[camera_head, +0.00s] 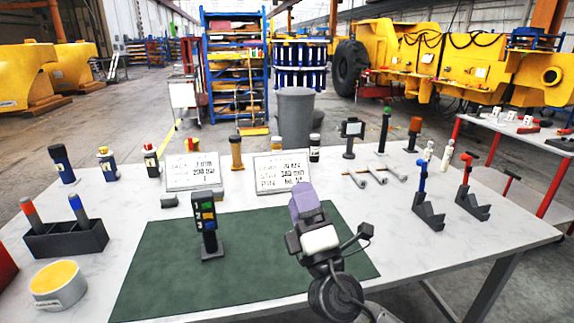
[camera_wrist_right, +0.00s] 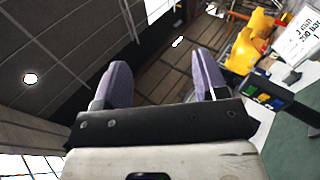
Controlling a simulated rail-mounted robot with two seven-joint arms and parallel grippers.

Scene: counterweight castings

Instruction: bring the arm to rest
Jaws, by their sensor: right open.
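My right gripper (camera_head: 306,200) rises from the lower right over the front of the table in the head view, its purple fingers pointing up and away. In the right wrist view its two purple fingers (camera_wrist_right: 162,78) stand well apart with nothing between them, so it is open and empty. Behind the fingers there I see floor and background. My left gripper is in neither view.
A dark green mat (camera_head: 165,262) covers the table's middle, with a black device with coloured buttons (camera_head: 208,225) upright on it, left of my gripper. Two sign boards (camera_head: 282,172) stand behind. Grey brackets (camera_head: 428,215) stand right; a black holder (camera_head: 65,240) stands left.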

